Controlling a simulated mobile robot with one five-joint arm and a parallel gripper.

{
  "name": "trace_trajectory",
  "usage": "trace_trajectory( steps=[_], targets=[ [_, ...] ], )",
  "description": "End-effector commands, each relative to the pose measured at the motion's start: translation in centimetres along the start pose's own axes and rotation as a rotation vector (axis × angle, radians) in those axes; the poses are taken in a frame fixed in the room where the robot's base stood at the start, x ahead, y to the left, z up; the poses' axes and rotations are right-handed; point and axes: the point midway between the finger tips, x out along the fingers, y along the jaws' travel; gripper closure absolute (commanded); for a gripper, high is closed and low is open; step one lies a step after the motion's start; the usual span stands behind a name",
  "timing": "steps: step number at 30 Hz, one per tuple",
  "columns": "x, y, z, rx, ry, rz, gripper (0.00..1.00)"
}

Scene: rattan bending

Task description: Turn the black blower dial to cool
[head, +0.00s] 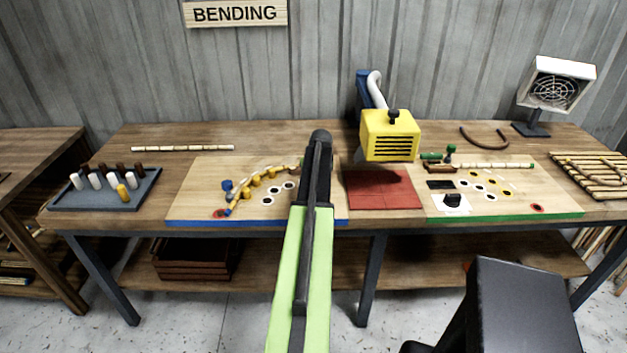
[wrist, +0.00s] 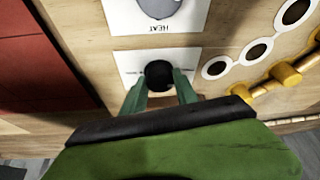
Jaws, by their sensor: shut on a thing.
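In the wrist view, the black blower dial (wrist: 158,74) sits on a white label plate (wrist: 122,62) with small print at its sides, too blurred to read. The two green fingers of my gripper (wrist: 159,86) are closed around the dial, one on each side. The way the dial points cannot be made out. A second white plate marked HEAT, with a grey dial (wrist: 158,6), lies beyond it and is cut by the picture's top edge. In the head view my arm hides the fingers and this dial.
A red mat (head: 382,190) lies right of the left board (head: 192,188), under a yellow blower box (head: 390,136). Yellow pegs (wrist: 284,76) and white-ringed holes (wrist: 257,50) are near my gripper. The right board has its own black knob (head: 452,200). A peg tray (head: 145,193) stands left.

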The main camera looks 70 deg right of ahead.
Motion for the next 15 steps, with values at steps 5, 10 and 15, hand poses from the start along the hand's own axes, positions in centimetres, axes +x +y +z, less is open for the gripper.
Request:
trace_trajectory(
  steps=[5,10,15],
  targets=[
    [0.0,0.09,0.1,-0.043,-0.003,-0.018,1.0],
    [0.0,0.08,0.11,-0.06,-0.004,-0.024,1.0],
    [0.0,0.08,0.12,-0.063,-0.004,-0.025,1.0]
  ],
)
